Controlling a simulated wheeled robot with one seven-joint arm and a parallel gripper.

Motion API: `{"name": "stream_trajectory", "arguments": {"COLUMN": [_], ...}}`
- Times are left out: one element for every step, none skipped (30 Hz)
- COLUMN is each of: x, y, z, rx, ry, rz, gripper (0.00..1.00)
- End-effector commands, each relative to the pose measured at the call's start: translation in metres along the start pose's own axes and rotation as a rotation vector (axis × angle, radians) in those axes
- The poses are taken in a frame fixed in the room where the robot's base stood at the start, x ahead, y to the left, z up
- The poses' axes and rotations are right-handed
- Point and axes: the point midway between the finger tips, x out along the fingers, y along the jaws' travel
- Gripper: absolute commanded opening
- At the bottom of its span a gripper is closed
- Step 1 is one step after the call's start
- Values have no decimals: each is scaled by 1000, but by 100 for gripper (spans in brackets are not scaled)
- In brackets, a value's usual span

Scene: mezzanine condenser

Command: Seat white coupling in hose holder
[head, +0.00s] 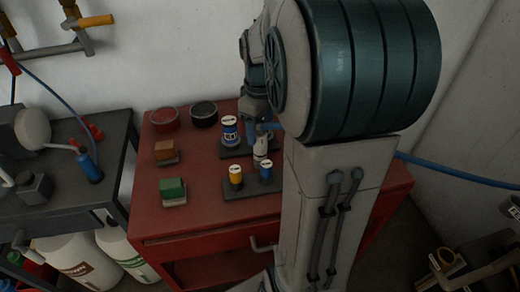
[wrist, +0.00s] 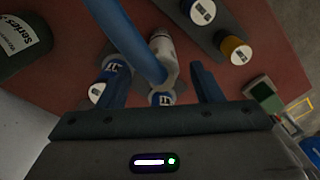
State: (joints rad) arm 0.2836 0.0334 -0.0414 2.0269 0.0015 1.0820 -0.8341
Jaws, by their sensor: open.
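The white coupling (wrist: 161,46) shows in the wrist view as a pale cylinder just ahead of my open gripper (wrist: 160,72). Its near end lies in line with the gap between the fingers; I see no finger touching it. A thick blue hose (wrist: 128,38) crosses in front of it and bends near its end. In the head view the coupling (head: 260,146) is a small pale piece on the red cart, below my gripper (head: 264,124), which my arm partly hides. I cannot tell which fixture is the hose holder.
The red cart top (head: 210,215) has free room at front left. A yellow-bodied cylinder (head: 236,175) and a blue one (head: 266,172) stand on a dark base close by.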

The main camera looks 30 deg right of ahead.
Motion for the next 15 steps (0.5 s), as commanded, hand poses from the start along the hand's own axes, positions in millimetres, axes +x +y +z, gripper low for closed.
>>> {"name": "stream_trajectory", "arguments": {"x": [3, 6, 11, 15, 20, 27, 32, 36, 42, 45, 47, 50, 52, 52, 53], "y": [0, -1, -1, -1, -2, -2, -2, -2, -2, -2, -2, -2, -2, -2, -2], "z": [0, 0, 1, 1, 1, 2, 2, 2, 2, 2, 2, 2, 2, 2, 2], "rx": [0, 0, 0, 0, 0, 1, 1, 1, 1, 1, 0, 1, 0, 0, 0], "ry": [-1, -1, -1, -2, -2, -3, -2, -3, -2, -1, -1, 0, 0, 0, 0], "rz": [-2, -1, -1, -2, -3, -3, -3, -4, -2, -2, -1, -1, -1, -1, -1], "gripper": [59, 59, 59, 59, 59, 59, 59, 59, 59, 59, 59, 59, 59, 59, 59]}}
